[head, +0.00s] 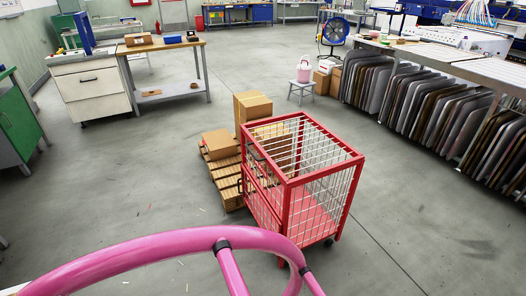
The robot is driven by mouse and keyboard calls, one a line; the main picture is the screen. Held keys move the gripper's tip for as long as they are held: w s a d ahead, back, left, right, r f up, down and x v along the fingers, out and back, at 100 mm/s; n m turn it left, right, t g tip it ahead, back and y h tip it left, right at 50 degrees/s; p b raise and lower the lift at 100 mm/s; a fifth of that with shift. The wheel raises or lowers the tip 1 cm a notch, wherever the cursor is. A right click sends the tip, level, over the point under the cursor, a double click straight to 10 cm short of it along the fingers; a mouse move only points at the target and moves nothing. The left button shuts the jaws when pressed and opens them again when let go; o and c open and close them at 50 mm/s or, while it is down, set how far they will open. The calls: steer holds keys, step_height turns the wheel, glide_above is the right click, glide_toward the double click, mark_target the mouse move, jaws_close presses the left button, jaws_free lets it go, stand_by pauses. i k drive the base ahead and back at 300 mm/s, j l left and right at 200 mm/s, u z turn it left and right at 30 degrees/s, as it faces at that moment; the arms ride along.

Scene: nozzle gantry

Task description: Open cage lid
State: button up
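The cage (361,160) is a red-framed box with pale wire sides, standing on casters on the floor in the middle of the head view. Its floor panel is red and shows through the wires; I see nothing lying on it. The top has a red rim, with pale bars showing inside it. I cannot tell clearly whether these bars belong to a shut lid or to the far walls. No lid stands raised above the rim. A dark handle shows on the left side. My gripper is not in view.
A wooden pallet (231,200) with cardboard boxes (218,144) stands close against the cage's left and back. A small stool (302,90) with a pink bucket is farther back. Racked panels (430,115) line the right; a workbench (160,50) is at left. Floor right of the cage is clear.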

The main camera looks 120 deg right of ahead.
mark_target(359, 157)
steer(key=k+l+z, duration=0.1)
steer(key=k+z, duration=0.3)
steer(key=k+l+z, duration=0.2)
steer(key=k+z, duration=0.15)
steer(key=k, duration=0.15)
steer(key=z, duration=2.4)
steer(key=j+z, duration=0.7)
steer(key=z, duration=0.2)
steer(key=j+z, duration=0.45)
steer(key=k+j, duration=0.1)
steer(key=j, duration=0.2)
steer(key=k+j, duration=0.1)
steer(key=j, duration=0.25)
steer(key=i+l+u, duration=0.1)
steer(key=l+u, duration=0.2)
steer(key=l, duration=0.15)
